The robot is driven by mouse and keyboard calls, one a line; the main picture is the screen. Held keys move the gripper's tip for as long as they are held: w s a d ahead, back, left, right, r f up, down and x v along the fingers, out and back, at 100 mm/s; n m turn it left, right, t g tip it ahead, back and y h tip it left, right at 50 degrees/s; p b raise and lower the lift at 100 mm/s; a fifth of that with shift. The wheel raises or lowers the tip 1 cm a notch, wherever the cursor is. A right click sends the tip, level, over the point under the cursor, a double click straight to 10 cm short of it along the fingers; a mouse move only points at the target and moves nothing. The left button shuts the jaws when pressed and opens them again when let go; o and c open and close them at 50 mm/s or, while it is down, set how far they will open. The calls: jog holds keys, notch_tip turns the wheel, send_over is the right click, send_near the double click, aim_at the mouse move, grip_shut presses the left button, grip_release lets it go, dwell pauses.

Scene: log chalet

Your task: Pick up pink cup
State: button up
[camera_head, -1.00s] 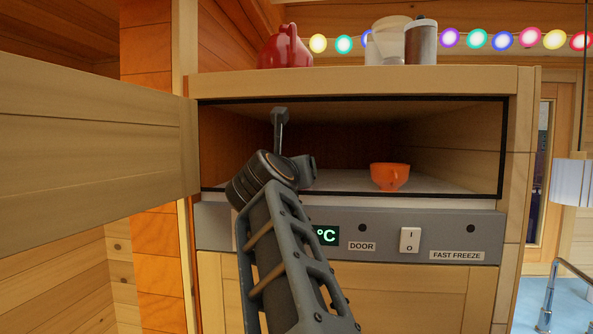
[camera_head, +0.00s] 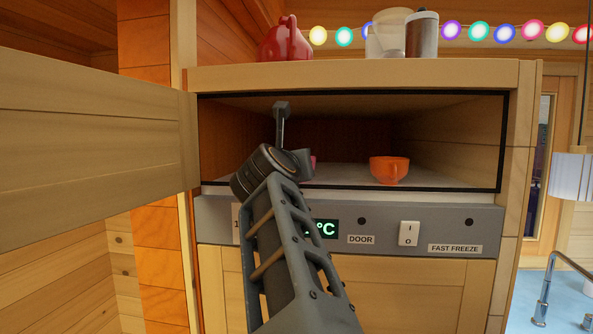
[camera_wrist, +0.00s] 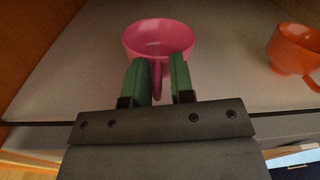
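A pink cup (camera_wrist: 160,37) stands on the white floor of the open compartment. Its handle points towards my gripper (camera_wrist: 158,74) in the wrist view. The two green fingers are apart, one on each side of the handle, with a gap visible on both sides. The cup is not held. In the head view only a small pink sliver of the cup (camera_head: 313,160) shows beside my wrist. My arm hides the rest of it and the fingers there.
An orange cup (camera_head: 389,170) stands to the right in the same compartment (camera_head: 345,181). An open wooden door (camera_head: 90,140) is at left. A red kettle (camera_head: 285,41), a clear jug (camera_head: 386,38) and a canister (camera_head: 422,36) stand on top.

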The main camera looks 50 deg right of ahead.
grip_shut()
dwell(0.3)
